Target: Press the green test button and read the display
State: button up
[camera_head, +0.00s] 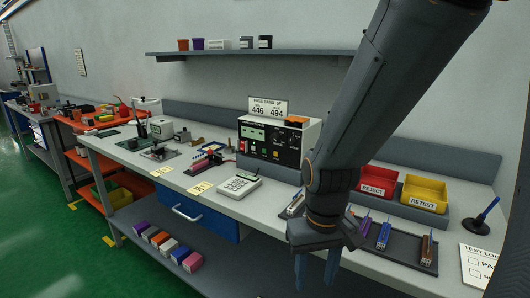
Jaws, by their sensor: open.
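The black-faced tester (284,144) stands at the back of the bench, left of my arm. Its small greenish display (253,133) is too small to read. Small coloured buttons sit below the display, one of them the green button (263,150); the labels are too small to read. My gripper (316,275) is low at the front edge of the bench, right of and nearer than the tester. It points down with its two fingers apart and empty, well clear of the button.
A sign (268,106) reading 446 and 494 stands atop the tester. A keypad device (240,185) lies before it. A wall shelf (220,53) hangs above.

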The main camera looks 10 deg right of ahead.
grip_shut()
dwell(1.7)
